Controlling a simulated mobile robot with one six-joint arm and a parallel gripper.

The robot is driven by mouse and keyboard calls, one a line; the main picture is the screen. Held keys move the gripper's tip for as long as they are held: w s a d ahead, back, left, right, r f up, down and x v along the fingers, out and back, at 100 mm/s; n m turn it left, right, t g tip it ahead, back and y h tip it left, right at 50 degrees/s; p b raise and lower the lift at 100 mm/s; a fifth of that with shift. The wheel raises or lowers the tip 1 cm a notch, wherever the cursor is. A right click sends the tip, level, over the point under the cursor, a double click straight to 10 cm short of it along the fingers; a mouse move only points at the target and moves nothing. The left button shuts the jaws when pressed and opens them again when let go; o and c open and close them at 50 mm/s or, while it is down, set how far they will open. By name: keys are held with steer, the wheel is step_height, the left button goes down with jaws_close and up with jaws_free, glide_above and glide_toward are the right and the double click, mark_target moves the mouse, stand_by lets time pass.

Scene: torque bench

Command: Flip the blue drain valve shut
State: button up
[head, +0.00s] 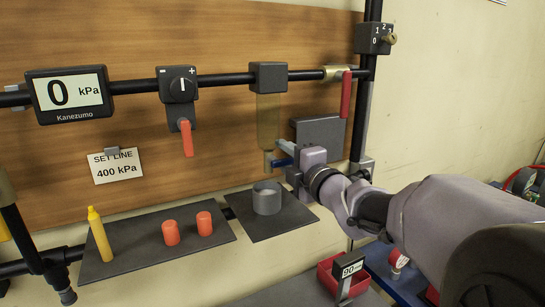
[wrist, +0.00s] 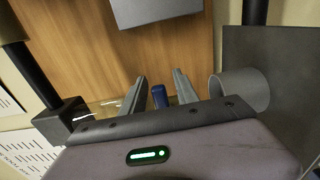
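The blue drain valve handle (head: 280,163) is at the foot of the clear, amber-tinted bowl (head: 267,122), which hangs below a dark block on the pipe. In the head view my gripper (head: 283,155) is at the handle, coming from the right, and partly hides it. The fingers are apart, with a visible gap to the left of the handle. The handle's exact angle is hard to tell.
A grey cup (head: 267,199) stands on a dark shelf just below the valve. A grey plate (head: 319,137) is behind my gripper. A red lever (head: 346,95) hangs above right, and an orange lever (head: 187,137) hangs left. The gauge (head: 70,94) reads 0 kPa.

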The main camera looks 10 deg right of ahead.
steer(key=shift+s, duration=0.1)
steer(key=v, duration=1.7)
steer(key=shift+s, duration=0.1)
